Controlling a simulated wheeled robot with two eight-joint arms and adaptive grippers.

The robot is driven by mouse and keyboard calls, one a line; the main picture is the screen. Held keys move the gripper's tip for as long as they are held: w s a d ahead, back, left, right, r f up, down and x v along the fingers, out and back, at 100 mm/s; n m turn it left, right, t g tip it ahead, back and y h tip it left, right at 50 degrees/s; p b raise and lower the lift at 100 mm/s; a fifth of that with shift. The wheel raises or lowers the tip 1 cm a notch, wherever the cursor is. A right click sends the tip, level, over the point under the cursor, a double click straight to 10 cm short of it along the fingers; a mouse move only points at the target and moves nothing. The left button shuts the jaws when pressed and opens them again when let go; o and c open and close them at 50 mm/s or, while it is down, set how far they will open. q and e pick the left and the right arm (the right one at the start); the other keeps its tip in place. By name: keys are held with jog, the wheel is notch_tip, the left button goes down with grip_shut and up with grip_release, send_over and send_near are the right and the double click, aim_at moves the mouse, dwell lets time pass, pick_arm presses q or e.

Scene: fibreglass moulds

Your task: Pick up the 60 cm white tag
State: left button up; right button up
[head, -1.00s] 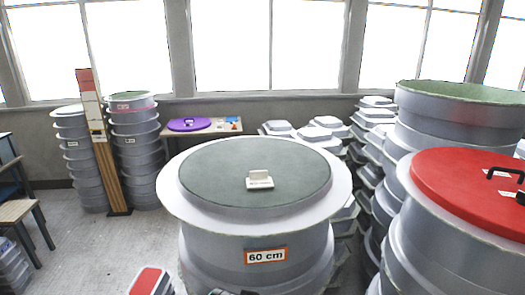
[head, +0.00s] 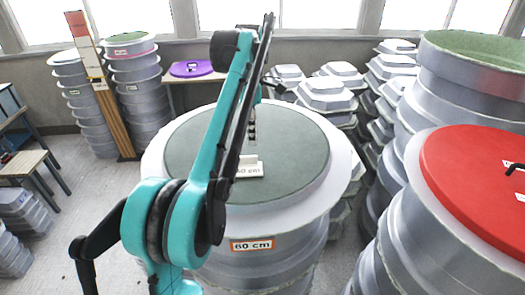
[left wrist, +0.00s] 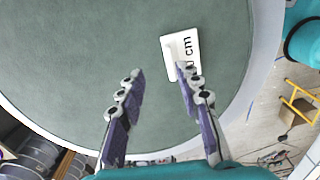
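The white 60 cm tag (head: 250,169) lies on the green-grey round top (head: 295,165) of the large mould in the middle. My left arm hides part of it in the head view. In the left wrist view the tag (left wrist: 169,47) lies just beyond the right fingertip, with part of its "cm" lettering showing. My left gripper (left wrist: 160,73) is open and empty above the green top, its two fingers well apart. In the head view the left gripper (head: 252,135) hangs over the top near the tag. My right gripper is in neither current view.
An orange-framed "60 cm" label (head: 252,244) is on the mould's side. A mould with a red top (head: 480,180) stands close at right. Stacked grey moulds (head: 325,92) stand behind. A purple lid (head: 192,69) lies on a back table. Floor at left is partly clear.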

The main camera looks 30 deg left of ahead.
aim_at(248, 156)
pick_arm(q)
jog(key=s+f, duration=0.2)
jog(key=s, duration=0.1)
jog(key=shift+s+a, duration=0.15)
jog(key=shift+s, duration=0.05)
jog(key=f, duration=0.1)
jog(key=w+f, duration=0.1)
jog(key=f, duration=0.1)
jog(key=w+f+p, duration=0.1)
jog(key=shift+w+a+f, duration=0.1)
jog(key=shift+a+f, duration=0.05)
jog(key=shift+a, duration=0.05)
jog(key=shift+f, duration=0.25)
jog(key=shift+s+d+r, duration=0.1)
jog(key=shift+s, duration=0.65)
jog(key=shift+w, duration=0.2)
jog(key=c, duration=0.5)
jog(key=shift+w, duration=0.25)
grip_shut()
jog(key=shift+s, duration=0.1)
pick_arm(e)
jog(key=shift+v, duration=1.05)
